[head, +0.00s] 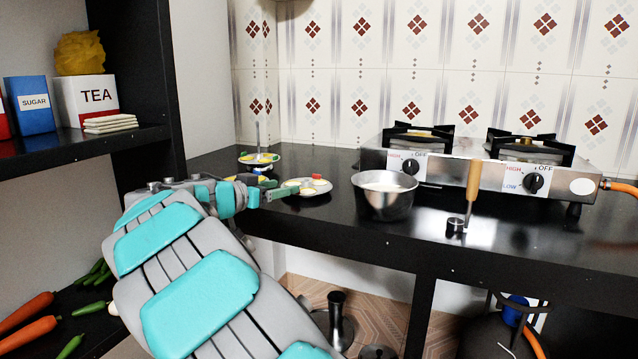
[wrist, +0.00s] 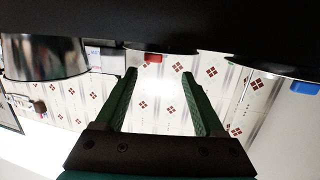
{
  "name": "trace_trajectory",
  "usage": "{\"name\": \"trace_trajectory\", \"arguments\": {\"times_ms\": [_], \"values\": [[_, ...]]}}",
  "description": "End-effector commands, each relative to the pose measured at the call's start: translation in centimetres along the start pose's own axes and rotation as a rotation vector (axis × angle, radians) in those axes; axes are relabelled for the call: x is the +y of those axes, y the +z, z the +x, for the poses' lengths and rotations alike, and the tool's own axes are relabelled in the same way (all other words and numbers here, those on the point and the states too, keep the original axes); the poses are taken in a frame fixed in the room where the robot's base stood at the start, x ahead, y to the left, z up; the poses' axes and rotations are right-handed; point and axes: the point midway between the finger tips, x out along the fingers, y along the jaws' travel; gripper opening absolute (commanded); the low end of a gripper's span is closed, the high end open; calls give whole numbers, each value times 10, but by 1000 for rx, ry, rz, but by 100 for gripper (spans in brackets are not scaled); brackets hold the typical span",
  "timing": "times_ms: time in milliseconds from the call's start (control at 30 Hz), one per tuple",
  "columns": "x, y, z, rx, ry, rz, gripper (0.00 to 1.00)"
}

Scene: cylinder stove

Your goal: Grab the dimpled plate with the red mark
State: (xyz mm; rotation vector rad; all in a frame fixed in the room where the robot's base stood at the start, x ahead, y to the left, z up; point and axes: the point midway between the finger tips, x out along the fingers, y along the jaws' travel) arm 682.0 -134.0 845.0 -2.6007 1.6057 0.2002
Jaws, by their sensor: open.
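The plate with the red mark (head: 316,187) is a small pale round plate on the black counter, left of the metal bowl. Its red mark (wrist: 152,58) shows in the wrist view, just beyond the fingertips. My gripper (wrist: 160,72) is open, with nothing between its two green fingers. In the head view my gripper (head: 280,193) is at the plate's left edge, low over the counter; I cannot tell whether it touches. Dimples are too small to make out.
A metal bowl (head: 385,197) stands to the right, with a two-burner stove (head: 470,172) behind. Another plate (head: 258,160) with yellow spots and an upright rod is behind my gripper. A blue mark (wrist: 305,88) shows at right in the wrist view.

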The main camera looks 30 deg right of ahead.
Motion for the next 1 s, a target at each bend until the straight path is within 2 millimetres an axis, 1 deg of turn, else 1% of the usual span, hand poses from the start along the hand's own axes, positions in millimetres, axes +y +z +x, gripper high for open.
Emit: {"name": "trace_trajectory", "arguments": {"times_ms": [133,367,600,700,800,1000], "values": [[-1,-1,6,3,-1,1,71],[-1,-1,30,0,-2,2,71],[-1,0,63,0,0,-1,71],[0,0,74,0,1,0,71],[0,0,78,2,0,0,71],[-1,0,78,2,-1,1,71]]}}
